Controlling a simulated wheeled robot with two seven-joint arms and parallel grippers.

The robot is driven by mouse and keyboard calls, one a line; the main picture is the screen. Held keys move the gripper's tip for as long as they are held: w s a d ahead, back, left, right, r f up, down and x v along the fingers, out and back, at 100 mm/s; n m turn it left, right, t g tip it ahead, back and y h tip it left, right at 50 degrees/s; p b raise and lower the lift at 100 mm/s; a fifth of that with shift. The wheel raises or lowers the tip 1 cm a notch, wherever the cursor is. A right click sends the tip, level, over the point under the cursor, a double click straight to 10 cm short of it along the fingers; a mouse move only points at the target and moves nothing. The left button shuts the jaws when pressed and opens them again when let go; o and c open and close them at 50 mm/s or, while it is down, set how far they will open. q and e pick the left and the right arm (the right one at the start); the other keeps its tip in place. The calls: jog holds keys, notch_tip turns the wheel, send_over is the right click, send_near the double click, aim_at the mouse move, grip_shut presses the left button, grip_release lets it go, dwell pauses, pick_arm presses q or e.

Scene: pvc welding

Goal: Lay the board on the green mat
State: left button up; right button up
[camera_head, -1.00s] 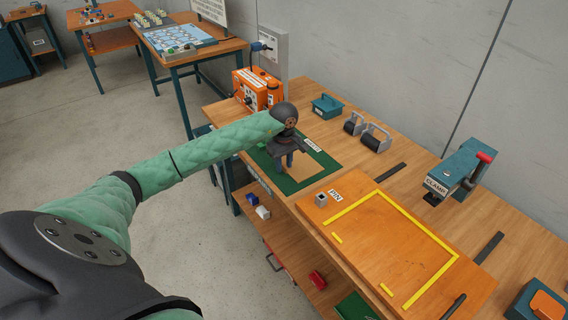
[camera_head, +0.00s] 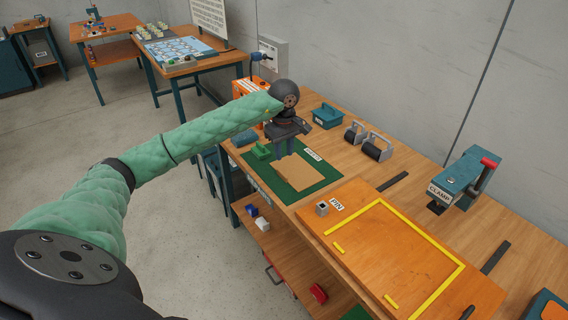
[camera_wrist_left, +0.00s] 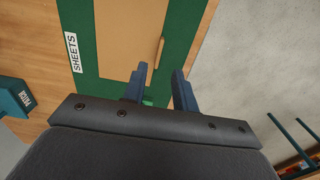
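A tan board (camera_head: 299,173) lies on the green mat (camera_head: 330,176), which carries a SHEETS label. Green shows around the board's edges, and it looks flat. In the left wrist view the board (camera_wrist_left: 122,38) sits inside the green mat (camera_wrist_left: 84,62). My left gripper (camera_head: 285,153) is over the mat by the board's far-left edge, fingers pointing down. In the left wrist view its two fingers (camera_wrist_left: 160,85) stand apart with no board between them. Whether the fingertips touch the mat I cannot tell. My right gripper is not in view.
A green block (camera_head: 261,152) sits at the mat's left end. A teal box (camera_head: 326,116) and two grey-handled dark pieces (camera_head: 376,147) stand behind. An orange panel with yellow strips (camera_head: 395,250) and a teal clamp (camera_head: 456,178) lie to the right. An orange machine (camera_head: 243,87) is behind my arm.

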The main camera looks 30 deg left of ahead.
pick_arm(q)
jog(key=shift+r, duration=1.45)
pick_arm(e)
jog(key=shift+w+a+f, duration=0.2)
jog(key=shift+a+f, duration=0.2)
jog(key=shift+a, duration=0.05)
pick_arm(q)
jog(key=shift+s+f, duration=0.1)
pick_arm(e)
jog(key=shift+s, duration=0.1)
